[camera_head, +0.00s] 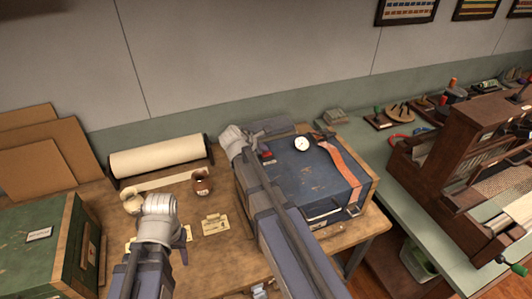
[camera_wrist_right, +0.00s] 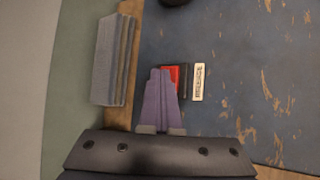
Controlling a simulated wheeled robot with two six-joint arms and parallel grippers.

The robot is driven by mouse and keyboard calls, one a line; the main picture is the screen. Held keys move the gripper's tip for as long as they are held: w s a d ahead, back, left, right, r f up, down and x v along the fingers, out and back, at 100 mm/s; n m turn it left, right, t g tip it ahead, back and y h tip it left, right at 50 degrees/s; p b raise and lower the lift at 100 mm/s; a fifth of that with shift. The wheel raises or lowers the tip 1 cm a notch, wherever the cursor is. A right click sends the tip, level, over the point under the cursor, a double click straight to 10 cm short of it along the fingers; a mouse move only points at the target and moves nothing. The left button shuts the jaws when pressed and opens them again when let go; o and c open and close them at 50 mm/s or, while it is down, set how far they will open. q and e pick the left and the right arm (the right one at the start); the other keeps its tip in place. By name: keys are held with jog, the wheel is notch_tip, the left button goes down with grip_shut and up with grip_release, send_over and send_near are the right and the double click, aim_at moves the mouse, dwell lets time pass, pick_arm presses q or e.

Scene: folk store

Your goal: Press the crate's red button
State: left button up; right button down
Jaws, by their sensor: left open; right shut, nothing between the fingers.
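The crate (camera_head: 320,182) is a worn blue box with wooden edges and an orange strap. Its red button (camera_head: 265,155) is on the top near the back left corner, beside a small pale label (camera_wrist_right: 199,82). In the right wrist view the red button (camera_wrist_right: 176,74) is partly covered by my right gripper (camera_wrist_right: 160,72), whose purple fingers are shut and empty. The fingertips overlap the button's left part; I cannot tell whether they touch it. My left gripper (camera_head: 160,234) is open over the table, left of the crate, mostly hidden by its own wrist.
A round white dial (camera_head: 302,144) is on the crate top. A grey stack (camera_wrist_right: 113,60) stands beyond the crate's back edge. A paper roll (camera_head: 157,157), a brown pot (camera_head: 202,182) and a green box (camera_head: 42,245) are to the left. A wooden loom (camera_head: 465,150) is at right.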

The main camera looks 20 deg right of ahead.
aim_at(264, 154)
jog(key=shift+r, duration=0.1)
dwell(0.3)
jog(key=shift+r+p, duration=0.75)
jog(key=shift+p, duration=0.2)
notch_tip(264, 154, up, 5)
jog(key=p, duration=0.5)
jog(key=shift+r, duration=0.1)
dwell(0.3)
